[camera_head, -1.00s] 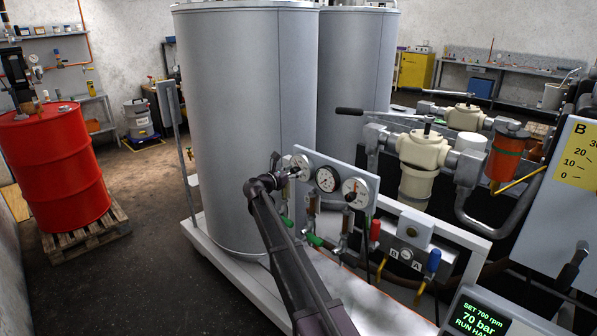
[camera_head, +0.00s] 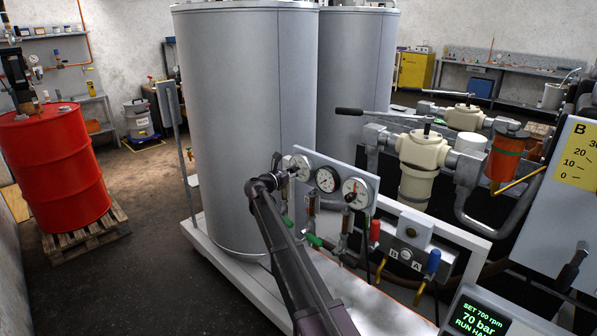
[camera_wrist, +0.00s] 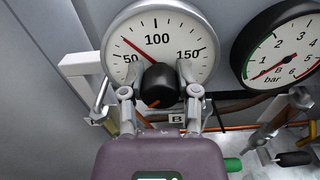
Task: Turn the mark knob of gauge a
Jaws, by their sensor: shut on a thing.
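The leftmost gauge (camera_head: 302,161) on the panel has a white dial. In the wrist view this gauge (camera_wrist: 175,28) shows numbers 50, 100 and 150, and its red needle (camera_wrist: 135,50) points a little above 50. A black knob (camera_wrist: 160,80) with an orange mark at its lower left sits at the dial's centre. My gripper (camera_wrist: 150,82) is shut on the knob, with one finger on each side. In the head view my gripper (camera_head: 285,172) reaches the gauge from the left, and the knob is hard to make out. I cannot read a letter a on the gauge.
A bar gauge (camera_wrist: 285,48) is close on the right, the middle gauge (camera_head: 327,179) in the head view. A third gauge (camera_head: 356,193) follows. A tall grey tank (camera_head: 235,130) stands behind. Valves with green handles (camera_head: 314,240) are below. A white bracket (camera_wrist: 82,68) is at left.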

